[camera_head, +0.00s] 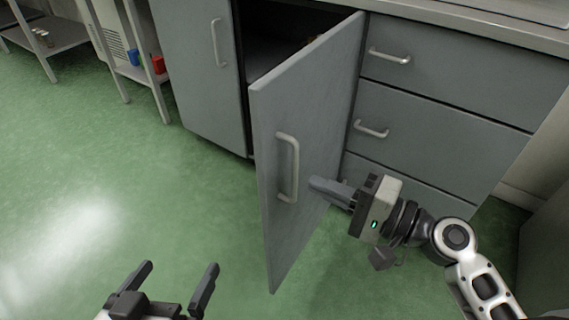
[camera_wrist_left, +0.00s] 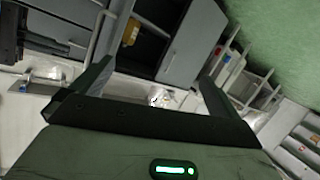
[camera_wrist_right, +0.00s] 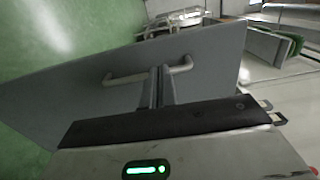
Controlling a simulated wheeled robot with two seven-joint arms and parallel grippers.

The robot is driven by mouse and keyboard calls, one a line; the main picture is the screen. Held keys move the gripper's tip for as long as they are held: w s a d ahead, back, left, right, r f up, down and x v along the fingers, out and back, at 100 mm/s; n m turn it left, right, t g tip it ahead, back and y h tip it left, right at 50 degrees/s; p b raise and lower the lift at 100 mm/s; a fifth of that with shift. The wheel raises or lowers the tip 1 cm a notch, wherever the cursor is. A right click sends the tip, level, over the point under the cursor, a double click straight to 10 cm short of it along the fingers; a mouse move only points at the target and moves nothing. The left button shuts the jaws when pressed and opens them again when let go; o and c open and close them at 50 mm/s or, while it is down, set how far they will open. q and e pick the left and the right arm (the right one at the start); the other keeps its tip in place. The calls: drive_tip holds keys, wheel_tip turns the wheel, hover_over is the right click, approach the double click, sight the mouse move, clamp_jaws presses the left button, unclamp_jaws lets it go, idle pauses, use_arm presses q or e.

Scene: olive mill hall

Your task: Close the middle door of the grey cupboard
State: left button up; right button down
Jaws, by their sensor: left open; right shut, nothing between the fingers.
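The grey cupboard's middle door (camera_head: 308,150) stands wide open in the head view, swung out toward me, with a pale bar handle (camera_head: 288,167) on its face. The dark opening (camera_head: 275,40) behind it shows. My right gripper (camera_head: 314,186) is shut and empty, its fingertips close to the door on the right of the handle; whether they touch the door is unclear. In the right wrist view the fingers (camera_wrist_right: 161,72) overlap the middle of the handle (camera_wrist_right: 148,74). My left gripper (camera_head: 178,277) is open and empty above the floor at the lower left, away from the door.
Left of the opening is a shut door (camera_head: 200,75) with its own handle. To the right are several drawers (camera_head: 440,120) with bar handles. The green floor (camera_head: 100,180) at left is clear.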

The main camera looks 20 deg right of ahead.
sight(270, 164)
drive_tip(key=x, duration=0.7)
drive_tip(key=shift+w+a, duration=0.1)
drive_tip(key=shift+w, duration=0.1)
drive_tip(key=shift+p, duration=0.3)
